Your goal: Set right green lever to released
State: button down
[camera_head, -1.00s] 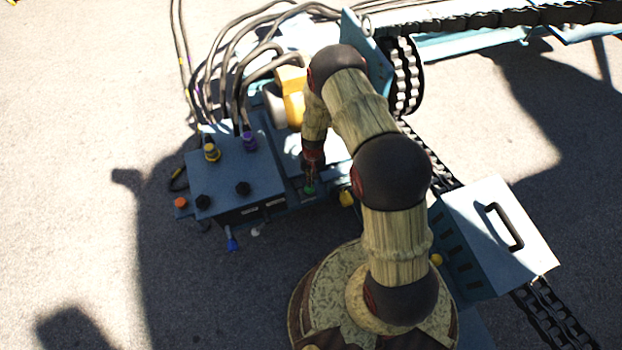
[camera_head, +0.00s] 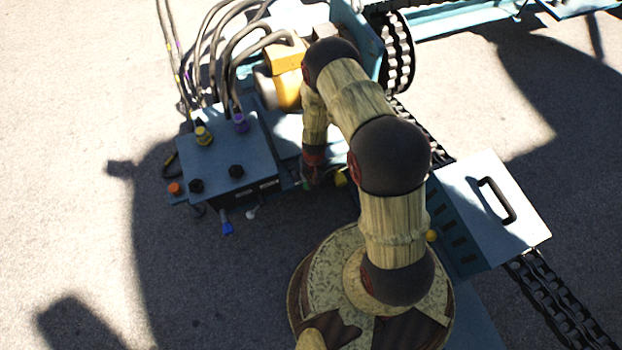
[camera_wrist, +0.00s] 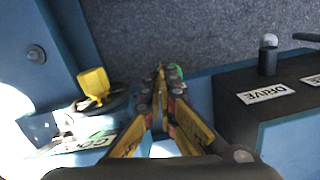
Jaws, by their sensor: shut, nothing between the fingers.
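The green lever's knob (camera_head: 305,185) shows as a small green spot between the control box and the yellow knob in the head view, partly hidden by my gripper. In the wrist view the green knob (camera_wrist: 176,71) peeks out just beyond and right of my fingertips. My gripper (camera_wrist: 163,75) is shut with nothing between its fingers. Its tips are at or very close to the green knob; I cannot tell whether they touch. In the head view my gripper (camera_head: 313,178) points down beside the knob. The lever's shaft and its exact angle are hidden.
A yellow knob (camera_wrist: 95,83) stands left of my fingers. A box with a DRIVE label (camera_wrist: 266,94) and a grey-tipped lever (camera_wrist: 268,55) stand to the right. The blue control box (camera_head: 228,155) carries cables; a blue-tipped lever (camera_head: 226,226) sticks out in front.

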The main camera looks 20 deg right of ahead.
dwell(0.5)
jog(key=shift+w+d+r+p, duration=0.1)
jog(key=shift+r+p, duration=0.25)
jog(key=shift+r, duration=0.1)
jog(key=s+d+r+p, duration=0.1)
jog(key=s+r+p, duration=0.3)
jog(key=s+r, duration=0.3)
jog(key=shift+s+r, duration=0.2)
jog(key=shift+r, duration=0.35)
